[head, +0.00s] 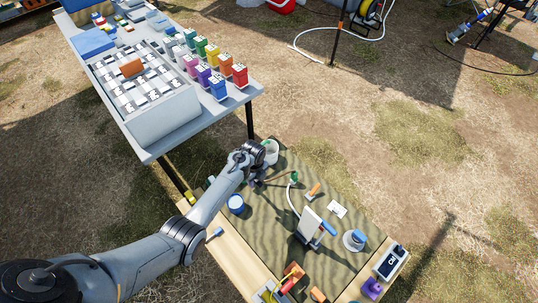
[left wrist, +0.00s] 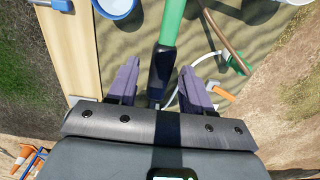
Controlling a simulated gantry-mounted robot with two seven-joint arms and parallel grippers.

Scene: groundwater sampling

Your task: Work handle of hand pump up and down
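A green tube with a black grip, seemingly the hand pump (left wrist: 172,20), runs between the fingers in the left wrist view. My left gripper (left wrist: 160,82) is open, with its two purple fingers on either side of the black grip (left wrist: 163,68) and visible gaps beside it. In the head view my left gripper (head: 258,180) is over the far left part of the mat-covered table and hides most of the pump. A brown hose (left wrist: 229,42) ends near a small green piece (left wrist: 240,64). My right gripper is not in view.
A white device (head: 309,224) with a blue part and several small tools occupy the mat (head: 262,236). A long table (head: 160,150) with coloured bottles stands behind.

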